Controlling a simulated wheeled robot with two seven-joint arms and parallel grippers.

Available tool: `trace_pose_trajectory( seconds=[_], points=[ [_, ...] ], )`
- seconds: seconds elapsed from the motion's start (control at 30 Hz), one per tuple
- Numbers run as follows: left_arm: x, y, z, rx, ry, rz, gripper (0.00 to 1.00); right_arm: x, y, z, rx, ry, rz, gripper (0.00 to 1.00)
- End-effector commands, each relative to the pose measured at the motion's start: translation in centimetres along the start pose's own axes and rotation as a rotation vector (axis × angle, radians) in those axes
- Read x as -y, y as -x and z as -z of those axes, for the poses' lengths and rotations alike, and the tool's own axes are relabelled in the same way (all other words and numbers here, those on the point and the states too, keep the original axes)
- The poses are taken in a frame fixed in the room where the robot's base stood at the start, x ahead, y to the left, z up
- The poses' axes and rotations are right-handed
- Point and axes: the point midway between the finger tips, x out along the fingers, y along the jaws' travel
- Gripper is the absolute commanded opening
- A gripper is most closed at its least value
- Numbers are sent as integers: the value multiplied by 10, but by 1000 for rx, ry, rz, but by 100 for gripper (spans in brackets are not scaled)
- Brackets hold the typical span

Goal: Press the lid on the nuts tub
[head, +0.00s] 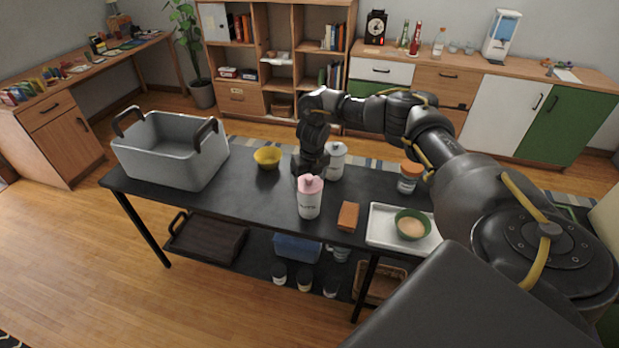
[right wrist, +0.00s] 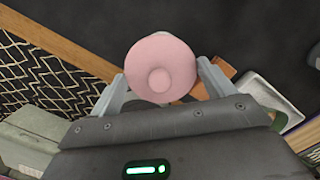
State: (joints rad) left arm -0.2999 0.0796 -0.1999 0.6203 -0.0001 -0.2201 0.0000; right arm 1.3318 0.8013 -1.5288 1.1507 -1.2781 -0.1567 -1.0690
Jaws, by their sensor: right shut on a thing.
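A white tub (head: 309,205) stands upright on the black table, its label too small to read. A pink round lid (head: 310,184) with a knob is at the tub's top; I cannot tell whether it is fully seated. My right gripper (head: 309,178) reaches down from behind to the lid. In the right wrist view the pink lid (right wrist: 162,68) lies between the two fingers of my right gripper (right wrist: 165,74), which is shut on it. The lid hides most of the tub there. My left gripper is not in view.
Behind the tub stands another white container (head: 337,162). A yellow bowl (head: 267,157) and grey bin (head: 172,160) are left. Right are an orange-brown block (head: 348,216), an orange-lidded jar (head: 409,178) and a white tray (head: 380,226) holding a green bowl (head: 412,225).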

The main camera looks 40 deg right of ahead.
Motion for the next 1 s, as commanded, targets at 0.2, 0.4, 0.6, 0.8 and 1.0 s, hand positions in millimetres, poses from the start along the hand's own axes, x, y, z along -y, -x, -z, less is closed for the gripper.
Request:
trace_pose_trajectory(
  seconds=[0.2, 0.4, 0.6, 0.8, 1.0],
  points=[
    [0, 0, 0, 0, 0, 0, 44, 0, -2, 0, 1, 0, 0, 60],
    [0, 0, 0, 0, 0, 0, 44, 0, -2, 0, 0, 0, 0, 60],
    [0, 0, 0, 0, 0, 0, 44, 0, -2, 0, 0, 0, 0, 97],
    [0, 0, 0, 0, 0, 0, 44, 0, -2, 0, 0, 0, 0, 100],
    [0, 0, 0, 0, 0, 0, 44, 0, -2, 0, 0, 0, 0, 100]
  ],
)
